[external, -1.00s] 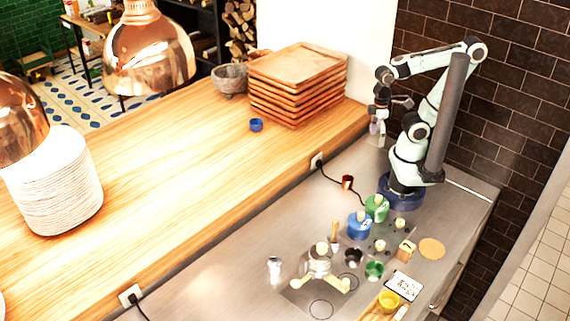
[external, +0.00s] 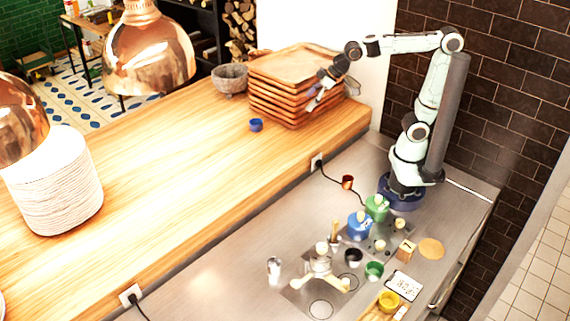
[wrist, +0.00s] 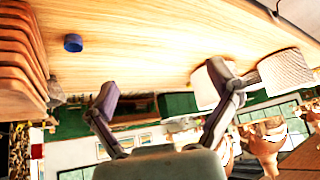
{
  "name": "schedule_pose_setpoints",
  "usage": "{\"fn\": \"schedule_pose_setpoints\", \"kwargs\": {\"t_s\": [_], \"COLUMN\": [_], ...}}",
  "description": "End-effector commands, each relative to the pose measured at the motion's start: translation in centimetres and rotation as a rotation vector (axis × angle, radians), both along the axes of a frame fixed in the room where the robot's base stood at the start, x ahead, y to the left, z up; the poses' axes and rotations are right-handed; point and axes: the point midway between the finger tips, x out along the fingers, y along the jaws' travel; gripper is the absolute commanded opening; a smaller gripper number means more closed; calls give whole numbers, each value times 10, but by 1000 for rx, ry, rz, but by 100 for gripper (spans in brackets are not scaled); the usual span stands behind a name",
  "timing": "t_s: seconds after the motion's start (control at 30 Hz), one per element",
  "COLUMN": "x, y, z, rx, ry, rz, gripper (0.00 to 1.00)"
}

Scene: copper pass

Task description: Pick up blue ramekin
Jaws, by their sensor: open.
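The blue ramekin (external: 256,125) is a small blue cup on the wooden counter, just left of the stacked wooden trays. In the wrist view the blue ramekin (wrist: 73,43) shows at the upper left, beyond my fingers. My gripper (external: 313,97) is in front of the right part of the tray stack, to the right of the ramekin and apart from it. In the wrist view my gripper (wrist: 165,95) has its two fingers spread wide with nothing between them.
The stack of wooden trays (external: 283,108) stands close beside my gripper. A stone bowl (external: 230,80) is behind the ramekin. Stacked white plates (external: 55,185) and hanging copper lamps (external: 150,55) are at the left. The wooden counter (external: 190,160) between is clear.

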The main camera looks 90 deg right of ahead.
Motion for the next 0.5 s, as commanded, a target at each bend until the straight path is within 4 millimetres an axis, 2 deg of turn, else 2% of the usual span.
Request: {"fn": "schedule_pose_setpoints", "kwargs": {"t_s": [0.03,0.17,0.2,0.27,0.3,0.37,0.4,0.5], "x": [30,105,125,149,159,167,168,159], "y": [-17,-75,-98,-133,-155,-185,-201,-230], "z": [4,0,-9,-29,-46,-76,-98,-147], "rx": [-5,-27,-36,-47,-53,-56,-53,-40], "ry": [-38,-126,-140,-146,-137,-107,-76,5], "rz": [-47,-177,-222,-285,-322,-370,-399,-451], "gripper": [88,88,88,88,88,88,88,88]}}
